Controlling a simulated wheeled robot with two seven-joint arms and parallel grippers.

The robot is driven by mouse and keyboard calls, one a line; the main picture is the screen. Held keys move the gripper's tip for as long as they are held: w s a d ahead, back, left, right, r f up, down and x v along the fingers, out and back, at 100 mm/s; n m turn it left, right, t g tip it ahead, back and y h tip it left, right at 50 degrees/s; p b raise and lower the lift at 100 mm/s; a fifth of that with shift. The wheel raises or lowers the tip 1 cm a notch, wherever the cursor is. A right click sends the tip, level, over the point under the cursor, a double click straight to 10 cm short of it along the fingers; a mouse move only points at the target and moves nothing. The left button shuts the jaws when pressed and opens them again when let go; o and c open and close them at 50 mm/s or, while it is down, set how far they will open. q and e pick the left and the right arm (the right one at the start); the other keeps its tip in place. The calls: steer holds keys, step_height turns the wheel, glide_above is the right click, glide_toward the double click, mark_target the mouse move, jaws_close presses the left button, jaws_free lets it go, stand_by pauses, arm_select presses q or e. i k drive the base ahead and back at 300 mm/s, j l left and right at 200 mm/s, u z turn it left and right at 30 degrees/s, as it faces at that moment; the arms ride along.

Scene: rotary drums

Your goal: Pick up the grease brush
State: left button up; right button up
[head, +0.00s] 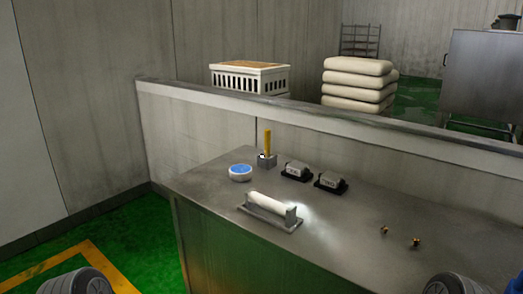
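What looks like the grease brush (267,142) stands upright at the back of the metal table, its yellow handle pointing up. Its lower end sits in a small grey holder (266,161), so its bristles are hidden. Neither of my grippers is in view. Only rounded grey parts of my arms show at the bottom left and bottom right edges, well apart from the brush.
On the metal table (345,240) are a round blue-and-white tub (240,172), a white roller on a metal base (270,209), two dark-based blocks (296,171) (330,182) and two tiny orange-black pieces (415,242). A low wall (330,141) runs behind. The front right surface is mostly clear.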

mark_target(267, 132)
steer(key=i+j+z, duration=0.1)
steer(key=i+j, duration=0.25)
steer(key=j, duration=0.25)
steer(key=i+j, duration=0.35)
steer(key=j, duration=0.3)
steer(key=i+j+z, duration=0.15)
steer(key=i+j, duration=0.2)
steer(key=j, duration=0.3)
steer(key=i+j, duration=0.3)
steer(key=j, duration=0.35)
steer(key=i+j+z, duration=0.15)
steer(key=i+j, duration=0.15)
steer(key=j, duration=0.4)
steer(key=i+j+z, duration=0.1)
steer(key=i+j, duration=0.15)
steer(key=j, duration=0.45)
steer(key=i+j, duration=0.25)
steer(key=j, duration=0.5)
steer(key=i+j+z, duration=0.15)
steer(key=j, duration=0.55)
steer(key=i, duration=0.05)
